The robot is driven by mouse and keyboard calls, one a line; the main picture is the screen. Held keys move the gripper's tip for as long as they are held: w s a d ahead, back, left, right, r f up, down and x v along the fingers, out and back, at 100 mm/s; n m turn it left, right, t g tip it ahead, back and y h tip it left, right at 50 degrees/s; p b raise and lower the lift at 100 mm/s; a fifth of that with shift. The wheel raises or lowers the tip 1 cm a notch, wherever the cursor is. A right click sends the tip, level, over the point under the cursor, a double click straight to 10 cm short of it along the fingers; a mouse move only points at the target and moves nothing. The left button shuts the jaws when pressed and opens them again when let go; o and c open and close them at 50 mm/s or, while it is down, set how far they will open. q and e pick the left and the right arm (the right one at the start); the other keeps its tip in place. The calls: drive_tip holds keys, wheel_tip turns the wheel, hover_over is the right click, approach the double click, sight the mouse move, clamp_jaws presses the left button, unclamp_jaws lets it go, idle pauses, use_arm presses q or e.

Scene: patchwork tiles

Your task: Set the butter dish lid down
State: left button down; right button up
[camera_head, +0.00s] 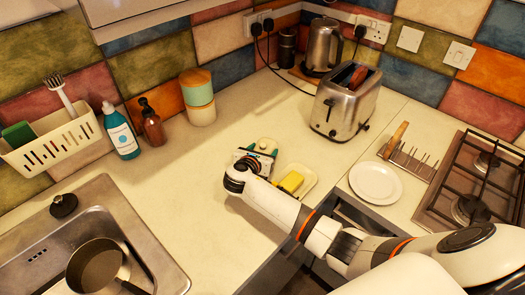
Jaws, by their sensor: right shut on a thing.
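The butter dish (306,184) is a pale tray on the counter with a yellow block of butter (291,181) uncovered on it. My right gripper (257,160) is just left of the dish, behind my wrist. It is shut on the butter dish lid (266,145), which shows as a small pale and green shape. My wrist hides part of the lid, so I cannot tell whether it touches the counter. My left gripper is not in view.
A toaster (344,104) and kettle (322,48) stand behind. A white plate (375,183), a rack (408,160) and the gas hob (470,190) are at right. The sink with a pan (97,265) is at left. The counter (195,170) left of my gripper is clear.

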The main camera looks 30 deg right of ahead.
drive_tip(key=o, duration=0.7)
drive_tip(key=shift+f, duration=0.15)
drive_tip(key=o, duration=0.3)
drive_tip(key=shift+o, duration=0.6)
drive_tip(key=shift+s+a+r, duration=0.1)
drive_tip(key=shift+a+r, duration=0.05)
drive_tip(key=shift+r, duration=0.05)
drive_tip(key=b+v, duration=0.1)
drive_tip(key=v, duration=1)
drive_tip(key=shift+s+a+r, duration=0.15)
drive_tip(key=shift+a+r, duration=0.05)
drive_tip(key=shift+r, duration=0.1)
